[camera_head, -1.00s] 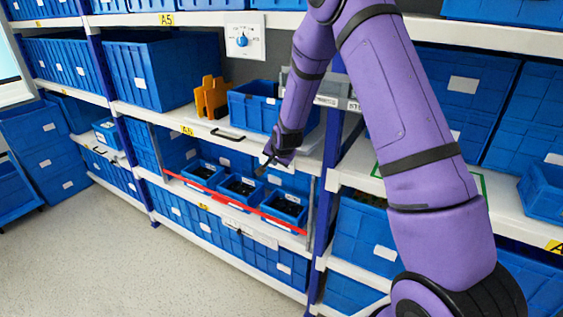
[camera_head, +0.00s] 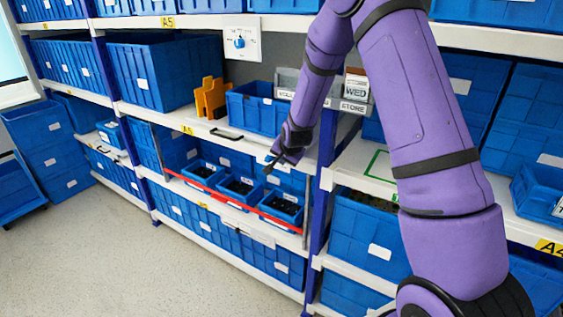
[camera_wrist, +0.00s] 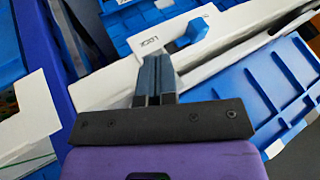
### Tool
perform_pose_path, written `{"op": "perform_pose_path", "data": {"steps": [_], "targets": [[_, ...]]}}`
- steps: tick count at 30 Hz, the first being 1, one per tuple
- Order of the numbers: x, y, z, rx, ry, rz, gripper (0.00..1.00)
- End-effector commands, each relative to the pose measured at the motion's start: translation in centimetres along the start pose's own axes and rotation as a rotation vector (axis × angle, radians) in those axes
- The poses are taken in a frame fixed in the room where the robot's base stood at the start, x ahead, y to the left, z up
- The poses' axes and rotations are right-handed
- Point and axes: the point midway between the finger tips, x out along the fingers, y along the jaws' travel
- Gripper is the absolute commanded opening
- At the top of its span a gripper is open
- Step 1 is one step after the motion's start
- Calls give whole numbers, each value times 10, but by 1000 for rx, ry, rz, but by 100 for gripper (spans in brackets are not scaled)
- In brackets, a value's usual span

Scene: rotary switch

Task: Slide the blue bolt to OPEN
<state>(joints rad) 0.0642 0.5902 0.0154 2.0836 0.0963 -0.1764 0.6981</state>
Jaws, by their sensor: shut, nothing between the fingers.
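The blue bolt (camera_wrist: 192,33) shows in the wrist view as a blue knob on a white strip, top centre. Printed lettering that looks like LOCK, upside down, is on the strip to its left. My gripper (camera_wrist: 154,62) is shut and empty, its fingertips below and left of the knob, apart from it in the picture. In the head view my gripper (camera_head: 271,166) is in front of the middle shelf edge, above the small blue bins. I cannot make out the bolt in the head view.
A white panel with a blue rotary knob (camera_head: 239,42) hangs above the shelf. An orange holder (camera_head: 211,98) and a blue bin (camera_head: 257,112) stand on the middle shelf. A red bar (camera_head: 236,203) crosses before the small bins.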

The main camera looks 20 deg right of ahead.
Motion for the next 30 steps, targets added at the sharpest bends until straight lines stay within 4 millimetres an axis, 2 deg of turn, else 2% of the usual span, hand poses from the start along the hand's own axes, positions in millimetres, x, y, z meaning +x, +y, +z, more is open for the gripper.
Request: {"op": "perform_pose_path", "data": {"steps": [9, 13, 19, 30], "targets": [[-48, 0, 0, 0, 1, -1, 0], [-62, 0, 0, 0, 2, -2, 0], [-72, 0, 0, 0, 0, 0, 0], [-73, 0, 0, 0, 0, 0, 0]]}}
